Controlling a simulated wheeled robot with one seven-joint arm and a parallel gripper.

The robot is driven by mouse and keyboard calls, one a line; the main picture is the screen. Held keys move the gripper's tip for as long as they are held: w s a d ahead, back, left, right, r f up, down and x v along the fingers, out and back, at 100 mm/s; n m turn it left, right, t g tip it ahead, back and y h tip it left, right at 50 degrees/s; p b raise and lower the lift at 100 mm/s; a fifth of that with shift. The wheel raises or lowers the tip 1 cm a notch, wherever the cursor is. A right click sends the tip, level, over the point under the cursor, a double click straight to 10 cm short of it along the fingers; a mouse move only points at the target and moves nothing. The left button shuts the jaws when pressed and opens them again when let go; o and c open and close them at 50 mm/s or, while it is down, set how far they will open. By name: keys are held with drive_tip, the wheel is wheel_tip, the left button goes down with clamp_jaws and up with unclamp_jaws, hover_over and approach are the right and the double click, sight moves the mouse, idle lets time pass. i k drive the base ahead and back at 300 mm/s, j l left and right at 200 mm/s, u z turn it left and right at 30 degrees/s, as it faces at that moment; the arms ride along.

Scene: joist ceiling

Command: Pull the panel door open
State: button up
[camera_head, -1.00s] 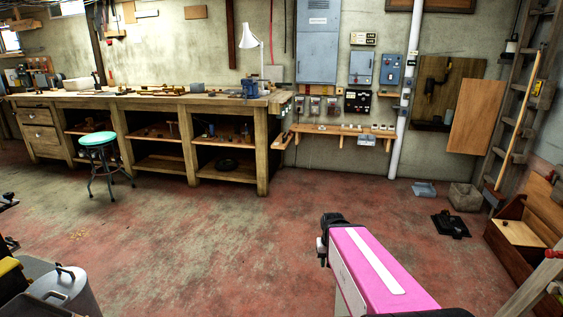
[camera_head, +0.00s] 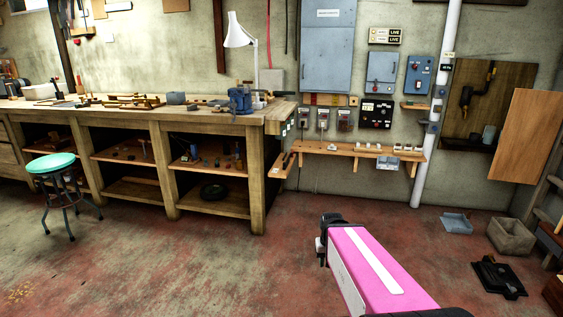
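A large grey-blue wall panel (camera_head: 326,50) hangs behind the right end of the workbench, and its front looks shut. A smaller grey-blue box (camera_head: 381,73) and a blue box with a red knob (camera_head: 417,76) hang to its right, also looking shut. I cannot tell from the picture which of these is the panel door. My pink arm link with a white stripe reaches in from the bottom right, well short of the wall. A black part shows at its far end, but I make out no gripper fingers. Nothing of mine touches any panel.
A long wooden workbench (camera_head: 258,150) lines the wall at left, with a teal stool (camera_head: 52,163) before it. A narrow shelf (camera_head: 350,150) juts out below the panels. A grey bin (camera_head: 511,237) and a black item (camera_head: 499,277) lie at right. The middle floor is clear.

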sight(326, 53)
drive_tip(key=i, duration=1.85)
